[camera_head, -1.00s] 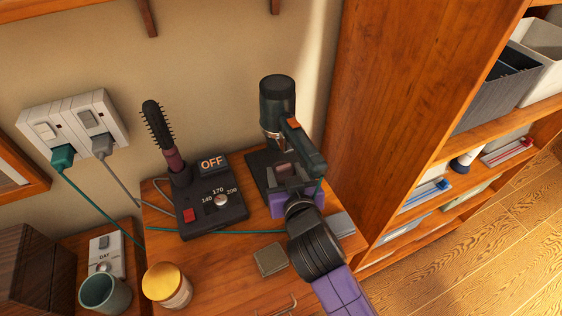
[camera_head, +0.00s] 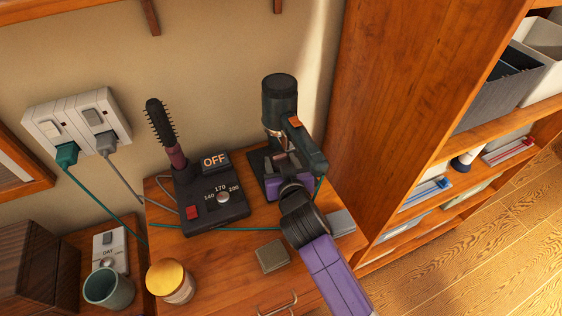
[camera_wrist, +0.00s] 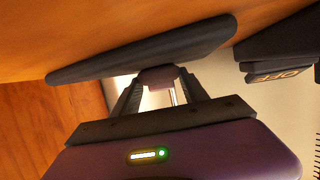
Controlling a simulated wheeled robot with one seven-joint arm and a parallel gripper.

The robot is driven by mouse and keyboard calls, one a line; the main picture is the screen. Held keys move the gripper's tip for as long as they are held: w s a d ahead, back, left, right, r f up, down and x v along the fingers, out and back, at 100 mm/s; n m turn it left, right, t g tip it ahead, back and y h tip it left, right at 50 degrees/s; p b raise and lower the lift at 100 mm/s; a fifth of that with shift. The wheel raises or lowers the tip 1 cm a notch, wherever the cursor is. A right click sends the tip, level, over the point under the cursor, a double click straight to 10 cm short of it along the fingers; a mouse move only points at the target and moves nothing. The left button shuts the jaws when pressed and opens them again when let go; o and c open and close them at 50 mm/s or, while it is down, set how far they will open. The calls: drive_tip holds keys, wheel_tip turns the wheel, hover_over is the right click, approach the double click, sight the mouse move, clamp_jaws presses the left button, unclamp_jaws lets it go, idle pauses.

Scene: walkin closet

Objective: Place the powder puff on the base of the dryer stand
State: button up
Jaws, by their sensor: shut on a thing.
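The dryer stand has a flat black base (camera_head: 256,172) on the wooden cabinet top, and it holds a black hair dryer (camera_head: 279,97) with its handle slanting down to the right. My gripper (camera_head: 280,161) is low over the base, behind and left of the dryer handle. In the wrist view my gripper (camera_wrist: 160,88) is shut on the small pinkish powder puff (camera_wrist: 158,77), right beside the dark base slab (camera_wrist: 140,52). I cannot tell whether the puff touches the base. In the head view the puff is mostly hidden by my gripper.
A hot brush holder (camera_head: 212,202) with an OFF display stands left of the stand. A teal cord (camera_head: 260,229) crosses the cabinet top. A small square box (camera_head: 272,256) and a gold-lidded jar (camera_head: 170,281) sit in front. A tall wooden shelf (camera_head: 400,110) rises at right.

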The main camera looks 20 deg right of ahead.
drive_tip(key=o, duration=1.3)
drive_tip(key=shift+f, duration=0.1)
drive_tip(key=shift+s+r, duration=0.15)
drive_tip(key=shift+r, duration=0.05)
drive_tip(key=b+v, duration=0.1)
drive_tip(key=v, duration=1)
drive_tip(key=shift+s+r, duration=0.15)
drive_tip(key=shift+s, duration=0.2)
